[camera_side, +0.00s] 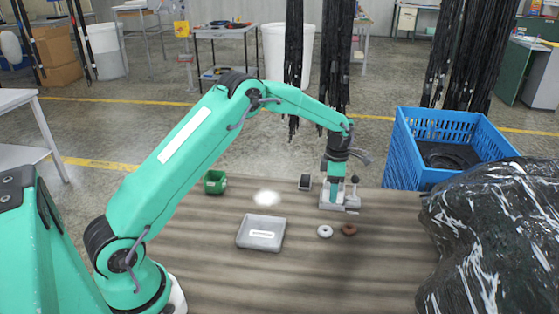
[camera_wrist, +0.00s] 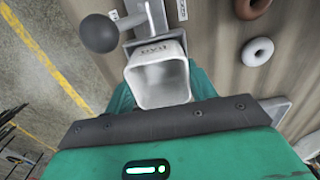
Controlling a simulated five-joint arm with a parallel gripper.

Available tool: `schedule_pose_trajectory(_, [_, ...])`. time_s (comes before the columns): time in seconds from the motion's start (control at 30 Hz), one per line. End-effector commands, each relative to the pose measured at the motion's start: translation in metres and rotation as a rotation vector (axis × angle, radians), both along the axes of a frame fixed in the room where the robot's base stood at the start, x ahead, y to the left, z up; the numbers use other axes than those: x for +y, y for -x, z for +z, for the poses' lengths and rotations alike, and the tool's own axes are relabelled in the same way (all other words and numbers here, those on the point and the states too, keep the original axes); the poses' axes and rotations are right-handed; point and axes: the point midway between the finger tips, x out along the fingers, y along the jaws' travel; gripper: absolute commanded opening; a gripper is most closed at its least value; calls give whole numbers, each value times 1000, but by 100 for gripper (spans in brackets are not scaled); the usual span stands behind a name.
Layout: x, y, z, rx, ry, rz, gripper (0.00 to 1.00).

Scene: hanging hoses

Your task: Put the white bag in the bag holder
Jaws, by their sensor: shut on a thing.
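My gripper (camera_side: 337,188) is low over the right part of the table, shut, at a grey metal fixture (camera_side: 350,204) with an upright knob. In the wrist view, a white, square, open-mouthed piece (camera_wrist: 161,84) sits in front of the green gripper body. It appears to be what I hold. The grey knob (camera_wrist: 99,33) is beside it. I cannot tell whether this piece is the white bag, and the fingertips are hidden. A pale white patch (camera_side: 267,198) lies further left; its nature is unclear. No thing shows clearly as the bag holder.
A grey flat case (camera_side: 260,243), a green open container (camera_side: 215,181) and a small dark box (camera_side: 305,182) are left of my gripper. A white ring (camera_side: 325,231) and brown ring (camera_side: 349,229) lie in front. A blue crate (camera_side: 405,155) and a black wrapped bulk (camera_side: 490,240) stand right.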

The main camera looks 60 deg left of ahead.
Motion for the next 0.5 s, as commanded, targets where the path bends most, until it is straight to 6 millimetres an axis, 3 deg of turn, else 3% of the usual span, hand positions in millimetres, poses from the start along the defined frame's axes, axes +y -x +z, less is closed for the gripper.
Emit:
schedule_pose_trajectory(0.47, [0, 0, -7, 0, 0, 0, 34])
schedule_pose_trajectory(0.5, [0, 0, -7, 0, 0, 0, 59])
